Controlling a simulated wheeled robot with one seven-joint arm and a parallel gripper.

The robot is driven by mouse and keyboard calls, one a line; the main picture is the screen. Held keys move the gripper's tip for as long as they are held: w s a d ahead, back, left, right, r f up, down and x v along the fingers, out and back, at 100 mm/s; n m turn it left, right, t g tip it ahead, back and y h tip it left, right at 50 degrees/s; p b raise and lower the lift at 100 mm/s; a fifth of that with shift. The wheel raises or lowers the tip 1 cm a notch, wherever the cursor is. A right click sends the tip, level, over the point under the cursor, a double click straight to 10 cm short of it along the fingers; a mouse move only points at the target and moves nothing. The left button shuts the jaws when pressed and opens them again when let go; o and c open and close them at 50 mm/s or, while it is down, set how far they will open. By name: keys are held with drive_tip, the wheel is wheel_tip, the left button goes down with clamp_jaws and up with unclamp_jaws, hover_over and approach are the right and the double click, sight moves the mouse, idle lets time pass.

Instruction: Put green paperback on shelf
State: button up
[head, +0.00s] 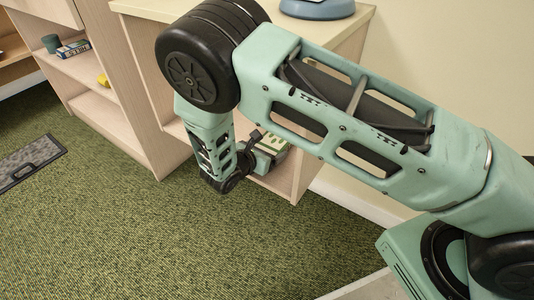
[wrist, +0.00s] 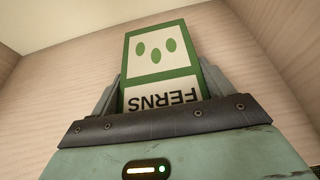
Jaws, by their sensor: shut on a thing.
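The green paperback (wrist: 163,62) has a green and white cover with "FERNS" upside down in the wrist view. My gripper (wrist: 160,100) is shut on its near end, and the rest of it sticks out ahead between the fingers. Pale wooden panels surround it in that view. In the head view my gripper (head: 252,152) points into the lower opening of the pale wooden shelf unit (head: 146,70), and a little of the paperback (head: 271,143) shows there. My arm hides much of the opening, and I cannot tell whether the book touches the shelf.
A blue-grey round object (head: 318,8) stands on the unit's top. The shelves at left hold a green cup (head: 51,43), a small box (head: 73,49) and a yellow object (head: 103,80). A grey mat (head: 32,160) lies on the green carpet (head: 150,240), which is otherwise clear.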

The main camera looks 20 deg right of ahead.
drive_tip(key=shift+f, duration=0.1)
drive_tip(key=o, duration=1)
drive_tip(key=shift+o, duration=0.2)
